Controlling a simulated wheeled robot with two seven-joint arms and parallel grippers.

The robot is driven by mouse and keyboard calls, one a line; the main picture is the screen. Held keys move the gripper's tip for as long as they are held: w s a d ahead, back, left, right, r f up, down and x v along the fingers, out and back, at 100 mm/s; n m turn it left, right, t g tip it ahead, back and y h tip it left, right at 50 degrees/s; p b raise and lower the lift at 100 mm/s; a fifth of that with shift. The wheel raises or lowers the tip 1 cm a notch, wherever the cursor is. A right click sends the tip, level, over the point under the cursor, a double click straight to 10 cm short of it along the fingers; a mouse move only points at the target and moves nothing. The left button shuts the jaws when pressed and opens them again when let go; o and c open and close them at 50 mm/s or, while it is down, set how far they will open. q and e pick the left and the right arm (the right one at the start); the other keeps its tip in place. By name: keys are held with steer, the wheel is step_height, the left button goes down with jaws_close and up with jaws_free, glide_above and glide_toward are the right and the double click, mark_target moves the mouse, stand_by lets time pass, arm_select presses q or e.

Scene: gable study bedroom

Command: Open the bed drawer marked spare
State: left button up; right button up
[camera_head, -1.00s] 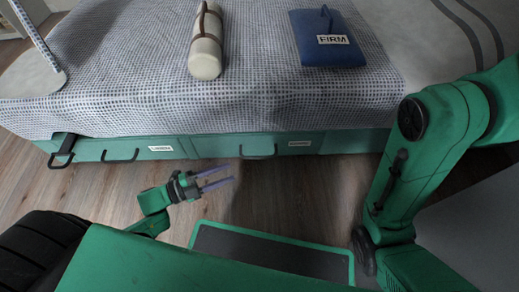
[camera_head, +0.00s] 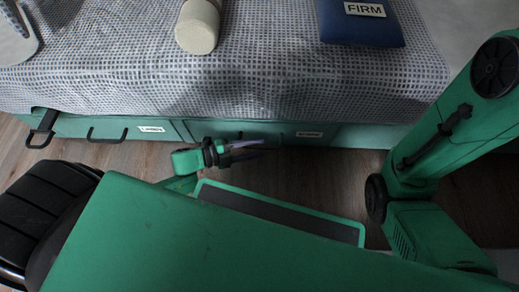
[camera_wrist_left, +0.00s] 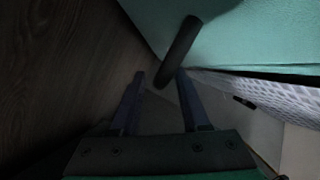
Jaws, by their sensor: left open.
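The bed's green front has two drawers below the blanket. The left drawer's label (camera_head: 152,129) seems to read LINEN. The right drawer's label (camera_head: 309,134) is too small to read. The right drawer's dark handle is mostly hidden behind my left gripper in the head view. My left gripper (camera_head: 262,149) is open, in front of that drawer. In the left wrist view, the dark bar handle (camera_wrist_left: 181,48) stands out from the green front (camera_wrist_left: 235,35), its near end between the open fingertips (camera_wrist_left: 160,76). I cannot tell whether they touch. My right gripper is out of view.
The left drawer's handle (camera_head: 107,135) and another dark handle (camera_head: 41,130) at the bed's left corner stick out. A cream roll (camera_head: 199,27) and a blue FIRM cushion (camera_head: 360,25) lie on the bed. Some wooden floor (camera_head: 330,170) shows before the bed.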

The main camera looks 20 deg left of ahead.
arm_select(q)
steer(key=shift+x, duration=0.75)
jaws_close()
stand_by(0.9)
